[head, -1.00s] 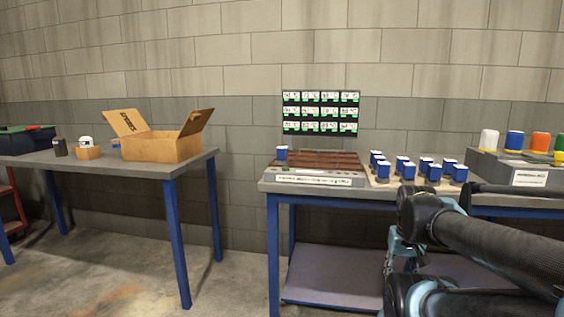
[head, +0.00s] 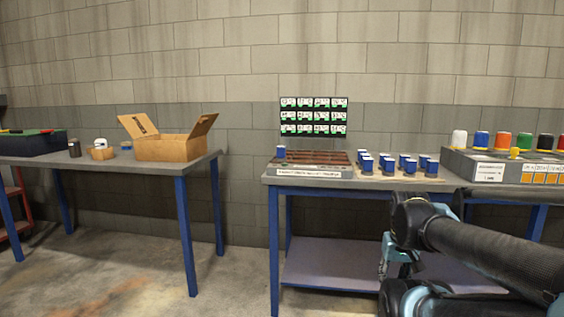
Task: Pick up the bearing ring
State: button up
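I cannot make out a bearing ring in the head view. The left table (head: 120,166) holds several small items too small to identify surely: a dark cylinder (head: 75,149), a tan block with a white top (head: 102,153) and a small blue item (head: 126,146). My arm shows at the lower right, but the fingers of my gripper are not in view.
An open cardboard box (head: 170,149) stands on the left table, near a dark bin (head: 32,144). The right bench (head: 300,181) holds a brown slotted tray (head: 322,158), several blue parts (head: 405,162) and a grey rack (head: 490,168) with coloured spools. Floor (head: 235,275) shows between the tables.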

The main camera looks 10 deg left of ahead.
aim_at(281, 150)
jog(key=z, duration=0.3)
jog(key=i, duration=1.05)
jog(key=u, duration=0.45)
